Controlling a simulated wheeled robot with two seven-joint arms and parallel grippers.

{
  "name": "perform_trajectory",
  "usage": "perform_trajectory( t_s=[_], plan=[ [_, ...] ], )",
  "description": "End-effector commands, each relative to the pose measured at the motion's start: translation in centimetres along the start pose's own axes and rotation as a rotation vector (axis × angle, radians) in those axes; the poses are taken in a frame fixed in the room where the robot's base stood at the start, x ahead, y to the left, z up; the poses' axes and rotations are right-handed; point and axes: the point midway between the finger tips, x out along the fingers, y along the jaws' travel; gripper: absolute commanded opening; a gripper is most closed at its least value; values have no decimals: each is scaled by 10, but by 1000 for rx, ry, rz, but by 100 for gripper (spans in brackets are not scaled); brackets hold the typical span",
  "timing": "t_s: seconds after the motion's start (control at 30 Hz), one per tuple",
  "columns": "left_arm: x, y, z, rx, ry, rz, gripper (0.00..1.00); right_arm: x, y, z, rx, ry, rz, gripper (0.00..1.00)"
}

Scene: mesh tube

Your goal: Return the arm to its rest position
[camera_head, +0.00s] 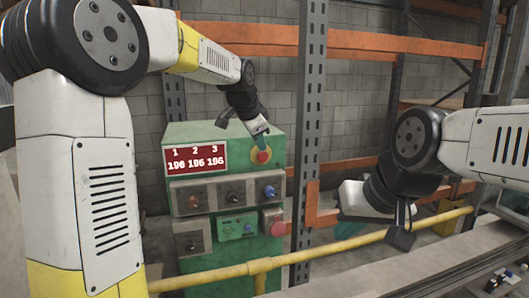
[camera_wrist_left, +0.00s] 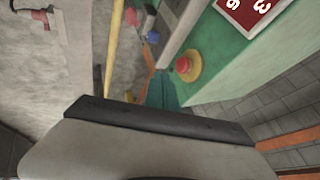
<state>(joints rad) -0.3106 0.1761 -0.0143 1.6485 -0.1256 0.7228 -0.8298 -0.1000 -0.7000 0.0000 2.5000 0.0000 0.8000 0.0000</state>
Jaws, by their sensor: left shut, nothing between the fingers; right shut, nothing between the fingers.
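My left arm comes in from the left and reaches over the top of a green control box (camera_head: 198,133). My left gripper (camera_head: 263,132) is shut and empty, close to the red button (camera_head: 262,156) on its yellow ring. In the left wrist view the red button (camera_wrist_left: 184,65) is beside the teal fingers of my left gripper (camera_wrist_left: 162,92); whether they touch it I cannot tell. My right arm comes in from the right, bent, with its shut, empty right gripper (camera_head: 355,229) low behind a yellow rail. Part of its fingers is hidden.
The box has a red panel (camera_head: 196,160) reading 196 three times, and several knobs and buttons below. A grey upright post (camera_head: 309,110) stands right of it. A yellow rail (camera_head: 340,247) crosses in front. Orange rack beams (camera_head: 245,34) and a block wall are behind.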

Motion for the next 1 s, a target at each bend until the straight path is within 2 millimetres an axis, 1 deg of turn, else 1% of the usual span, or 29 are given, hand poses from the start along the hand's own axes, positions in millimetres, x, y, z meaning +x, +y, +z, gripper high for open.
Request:
perform_trajectory(
  t_s=[0.03, 0.13, 0.53, 0.63, 0.67, 0.77, 0.8, 0.87, 0.9, 0.97, 1.0],
  plan=[
    [-6, 0, 0, 0, 1, -1, 0, 0, 0, 0, 0, 0, 0, 0],
    [-13, 0, 0, 0, 0, 0, 0, 0, 0, 0, 0, 0, 0, 0],
    [-16, 0, 0, -2, 0, 0, 0, 0, 0, 0, 0, 0, 0, 0],
    [-26, 4, 9, -39, -2, 1, 0, 0, 0, 0, 0, 0, 0, 0],
    [-32, 7, 15, -61, -3, 0, 0, 0, 0, 0, 0, 0, 0, 0],
    [-58, 24, 42, -183, -9, 3, 0, 0, 0, 0, 0, 0, 0, 0],
    [-70, 35, 57, -246, -13, 4, 0, 0, 0, 0, 0, 0, 0, 0],
    [-89, 54, 81, -353, -20, 5, 0, 0, 0, 0, 0, 0, 0, 0],
    [-100, 68, 96, -426, -25, 7, 0, 0, 0, 0, 0, 0, 0, 0],
    [-114, 91, 120, -534, -32, 9, 0, 0, 0, 0, 0, 0, 0, 0],
    [-122, 107, 134, -606, -36, 9, 0, 0, 0, 0, 0, 0, 0, 0]
  ],
)
